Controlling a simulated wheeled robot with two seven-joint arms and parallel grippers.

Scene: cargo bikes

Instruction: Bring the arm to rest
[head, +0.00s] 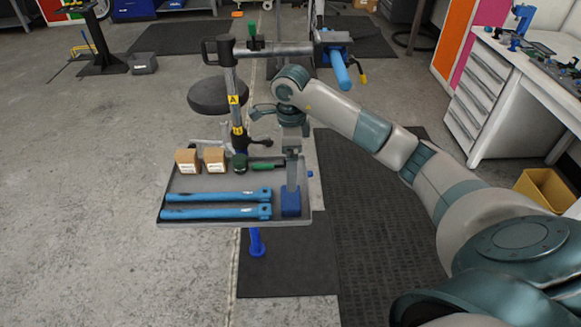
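My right arm comes in from the right, and its gripper (292,184) points straight down over the right end of a grey tray (220,183). The fingertips are at the top of a small blue block (291,203) at the tray's front right. The fingers are seen edge-on, so I cannot tell whether they are open or shut, or whether they hold the block. My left arm and gripper are out of view.
The tray, on a repair stand (232,95), also holds two blue bars (215,212), two small boxes (188,162) and a green-handled tool (268,166). A round dark seat (217,96) is behind. A drawer workbench (490,100) and a yellow bin (545,190) stand right.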

